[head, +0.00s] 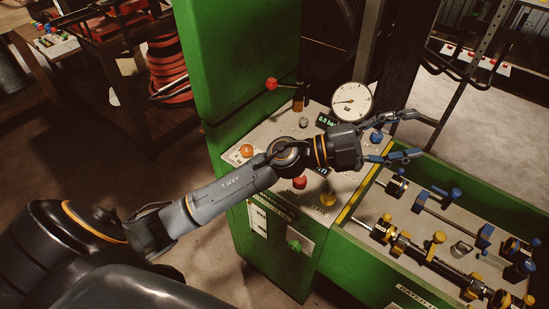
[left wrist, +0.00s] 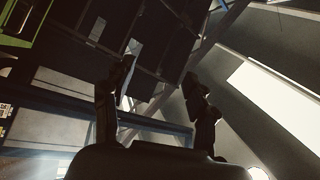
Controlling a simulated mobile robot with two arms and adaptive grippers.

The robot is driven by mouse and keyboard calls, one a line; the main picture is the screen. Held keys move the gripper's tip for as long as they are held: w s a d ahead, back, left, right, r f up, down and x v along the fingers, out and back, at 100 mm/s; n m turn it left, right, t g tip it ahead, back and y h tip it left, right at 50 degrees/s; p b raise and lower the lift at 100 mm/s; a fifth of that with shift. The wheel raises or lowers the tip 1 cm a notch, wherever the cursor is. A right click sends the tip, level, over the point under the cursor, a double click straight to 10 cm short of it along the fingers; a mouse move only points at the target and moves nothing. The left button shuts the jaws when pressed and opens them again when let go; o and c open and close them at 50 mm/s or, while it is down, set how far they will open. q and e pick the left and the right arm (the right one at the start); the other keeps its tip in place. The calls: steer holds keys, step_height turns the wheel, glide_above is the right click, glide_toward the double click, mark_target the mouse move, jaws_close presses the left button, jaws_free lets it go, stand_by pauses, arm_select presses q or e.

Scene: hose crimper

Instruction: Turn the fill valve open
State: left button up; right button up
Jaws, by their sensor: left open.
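My left arm reaches over the sloped control panel (head: 277,135) of the green machine. My left gripper (head: 416,134) is open and empty, its two fingers spread beyond the panel's right side, above the tray area. In the left wrist view the open fingers (left wrist: 160,68) point at the dark background. No valve is readably labelled as the fill valve. A red ball-ended lever (head: 272,84) stands at the panel's back edge. A blue knob (head: 376,137) sits close to the gripper fingers. The gripper body and arm hide part of the panel. My right gripper is not in view.
A pressure gauge (head: 351,101) and a small green display (head: 325,121) stand at the back. Orange (head: 247,150), red (head: 300,182) and yellow (head: 327,198) controls lie around my forearm. A tray (head: 445,218) with hose fittings and blue and yellow valves adjoins at right.

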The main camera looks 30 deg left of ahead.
arm_select(q)
step_height(320, 180, down, 8)
steer(key=s+r+m+g+y, duration=0.1)
steer(key=m+g+y, duration=0.3)
steer(key=m+g, duration=0.4)
steer(key=w+a+f+n+g+y, duration=0.1)
steer(key=a+f+g+y, duration=0.1)
steer(key=a+f+y, duration=0.5)
steer(key=a+r+n+g+y, duration=0.15)
steer(key=a+y, duration=0.25)
steer(key=a, duration=0.7)
steer(key=a+r+n+y, duration=0.2)
steer(key=a+y, duration=0.1)
steer(key=a, duration=0.8)
steer(key=f+p, duration=0.1)
steer(key=f, duration=0.3)
steer(key=f+p, duration=0.1)
steer(key=f, duration=0.3)
steer(key=f+p, duration=0.2)
steer(key=f, duration=0.3)
steer(key=shift+w+d, duration=0.3)
steer(key=shift+w, duration=0.1)
steer(key=shift+f, duration=0.55)
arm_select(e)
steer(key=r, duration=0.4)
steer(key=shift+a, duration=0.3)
